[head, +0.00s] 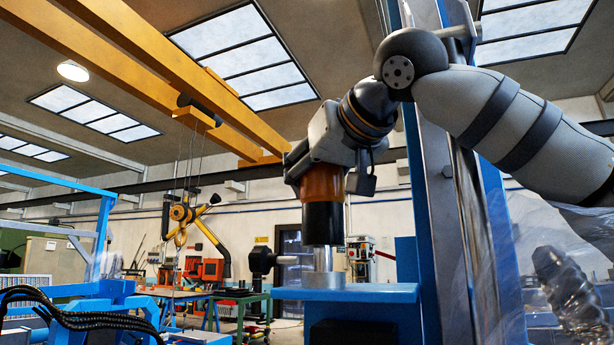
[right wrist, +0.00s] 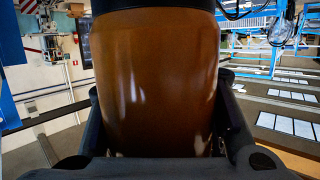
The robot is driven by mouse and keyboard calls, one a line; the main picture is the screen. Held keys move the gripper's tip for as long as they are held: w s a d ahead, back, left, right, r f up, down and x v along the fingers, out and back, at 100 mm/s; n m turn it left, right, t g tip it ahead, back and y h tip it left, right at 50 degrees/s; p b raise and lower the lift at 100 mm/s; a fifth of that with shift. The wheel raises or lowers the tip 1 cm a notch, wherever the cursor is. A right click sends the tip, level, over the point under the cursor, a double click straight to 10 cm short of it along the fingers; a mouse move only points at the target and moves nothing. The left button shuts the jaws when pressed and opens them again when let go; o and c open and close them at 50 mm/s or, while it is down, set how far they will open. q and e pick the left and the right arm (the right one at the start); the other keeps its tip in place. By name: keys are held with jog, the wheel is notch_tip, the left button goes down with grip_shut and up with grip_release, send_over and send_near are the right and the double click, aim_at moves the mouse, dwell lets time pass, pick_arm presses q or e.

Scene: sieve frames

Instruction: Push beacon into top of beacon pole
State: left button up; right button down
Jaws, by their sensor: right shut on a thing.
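The beacon (head: 322,222) has an amber body and a black lower part. It hangs upright in my right gripper (head: 326,180), amber end up. The fingers are shut on the amber body, which also fills the middle of the right wrist view (right wrist: 157,85). Directly below is the silver beacon pole (head: 323,262), standing on a blue platform (head: 350,292). The beacon's black lower end meets the pole's top in the picture; I cannot tell whether it is touching or seated. My left gripper is not in view.
A tall blue and grey column (head: 428,190) rises close to the right of the beacon, behind my right arm. A dark round fitting (head: 262,261) sits left of the pole. Blue machinery (head: 90,300) with black hoses fills the lower left.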

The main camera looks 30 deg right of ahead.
jog(key=shift+f, duration=0.2)
dwell(0.5)
jog(key=shift+f, duration=1.15)
jog(key=c, duration=0.8)
grip_release()
jog(key=shift+f, duration=0.1)
jog(key=shift+o, duration=0.2)
jog(key=v, duration=1.2)
